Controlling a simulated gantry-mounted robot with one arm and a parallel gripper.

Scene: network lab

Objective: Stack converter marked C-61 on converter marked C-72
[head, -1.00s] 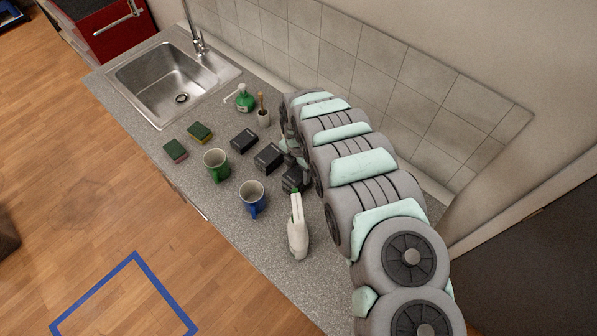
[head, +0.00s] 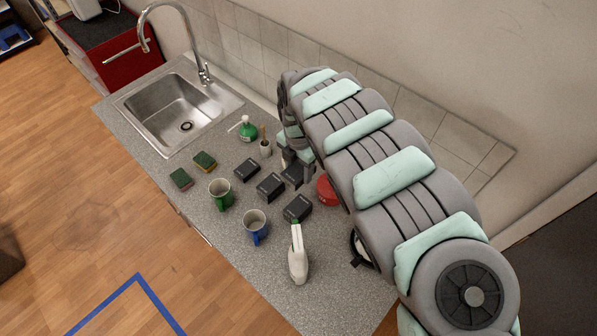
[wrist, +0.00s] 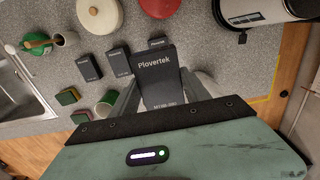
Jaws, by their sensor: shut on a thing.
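My gripper (wrist: 165,82) is shut on a dark box-shaped converter (wrist: 158,68) with "Plovertek" on its top face. In the head view my gripper (head: 296,163) holds this converter (head: 291,175) above the counter, beside the others. Three more dark converters lie apart on the counter: one near the brush holder (head: 246,169), one in the middle (head: 270,186) and one by the spray bottle (head: 298,208). In the wrist view two show left of the held one (wrist: 88,67) (wrist: 118,62), and another (wrist: 158,42) is partly hidden behind it. I cannot read any C- marking.
Green mug (head: 221,194), blue mug (head: 255,226), white spray bottle (head: 298,258) and two sponges (head: 180,179) (head: 204,161) stand near the converters. A green soap bottle (head: 247,129) and brush holder (head: 265,149) are behind. A red round object (head: 327,190) is right, the sink (head: 175,110) left.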

